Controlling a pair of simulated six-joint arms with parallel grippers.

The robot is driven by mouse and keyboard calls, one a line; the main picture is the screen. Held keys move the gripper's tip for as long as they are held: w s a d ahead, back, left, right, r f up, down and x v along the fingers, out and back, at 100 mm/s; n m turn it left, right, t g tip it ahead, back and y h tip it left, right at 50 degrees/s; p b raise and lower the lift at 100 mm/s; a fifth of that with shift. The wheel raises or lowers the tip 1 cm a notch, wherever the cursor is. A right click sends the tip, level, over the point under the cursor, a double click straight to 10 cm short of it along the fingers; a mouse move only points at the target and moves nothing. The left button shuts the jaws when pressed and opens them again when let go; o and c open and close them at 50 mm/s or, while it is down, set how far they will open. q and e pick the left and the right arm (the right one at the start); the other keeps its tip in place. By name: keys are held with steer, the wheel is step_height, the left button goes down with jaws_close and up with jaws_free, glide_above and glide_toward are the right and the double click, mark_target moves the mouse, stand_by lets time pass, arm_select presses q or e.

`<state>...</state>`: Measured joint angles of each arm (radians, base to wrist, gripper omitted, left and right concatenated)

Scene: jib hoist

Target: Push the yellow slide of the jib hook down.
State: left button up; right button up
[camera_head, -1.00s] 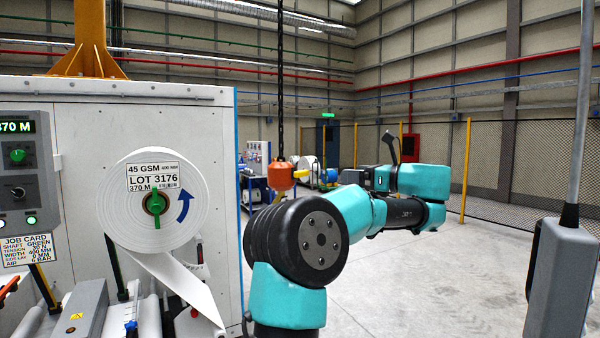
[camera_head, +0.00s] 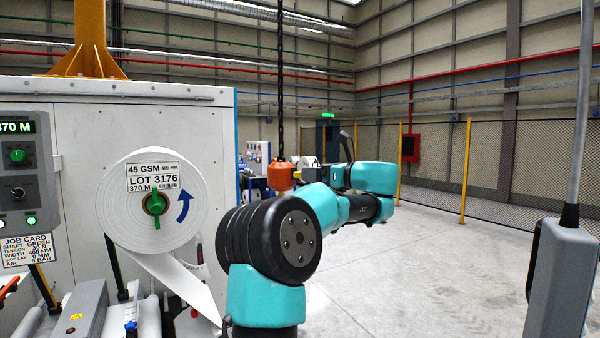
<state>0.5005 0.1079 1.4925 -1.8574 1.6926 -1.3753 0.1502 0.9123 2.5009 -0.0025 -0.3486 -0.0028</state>
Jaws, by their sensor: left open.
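The jib hook's orange block (camera_head: 280,176) hangs on a dark chain left of the picture's middle. A small yellow part (camera_head: 298,174), which looks like the slide, shows at its right side. The hook below is hidden behind my arm. My left gripper (camera_head: 325,177) is small and dark at the end of my teal arm, just right of the yellow part in the picture. It is open. I cannot tell whether it touches the slide. My right gripper is not in view.
A white machine (camera_head: 120,110) with a paper roll (camera_head: 125,225) and a control panel (camera_head: 20,165) fills the left. A grey pendant-like box (camera_head: 560,275) stands at the right edge. A mesh fence (camera_head: 435,155) runs behind. The floor (camera_head: 400,285) at the right is clear.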

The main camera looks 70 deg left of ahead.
mark_target(293, 181)
arm_select(q)
steer(key=x, duration=0.6)
steer(key=c, duration=1.3)
steer(key=shift+f, duration=1.65)
steer(key=o, duration=1.3)
steer(key=v, duration=1.7)
steer(key=shift+d, duration=0.15)
steer(key=shift+w, duration=0.15)
